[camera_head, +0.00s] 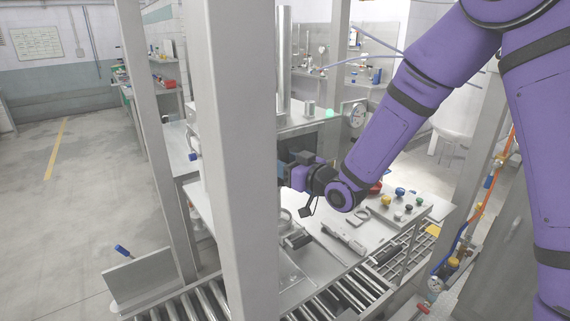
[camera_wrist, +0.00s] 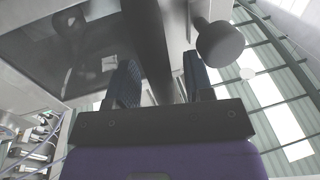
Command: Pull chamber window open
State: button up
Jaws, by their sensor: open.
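The chamber window shows as a dark glass panel (camera_wrist: 85,50) at the upper left of the wrist view. In the head view the chamber (camera_head: 310,127) stands behind my gripper, with its dark front partly hidden by the arm and a grey post. My gripper (camera_head: 284,168) is level with that front, close to the post. In the wrist view my gripper (camera_wrist: 160,75) is open, with a dark upright bar (camera_wrist: 148,45) between its fingers. The bar looks like the window's handle or edge; whether the fingers touch it I cannot tell.
A grey round knob (camera_wrist: 220,43) sits close to the right finger. The grey post (camera_head: 236,160) stands close by the gripper in the head view. Below are a bench top (camera_head: 340,262) with small fittings, coloured knobs (camera_head: 399,191), and roller conveyors (camera_head: 205,301). The floor at left is clear.

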jog(key=shift+w+a, duration=0.1)
grip_shut()
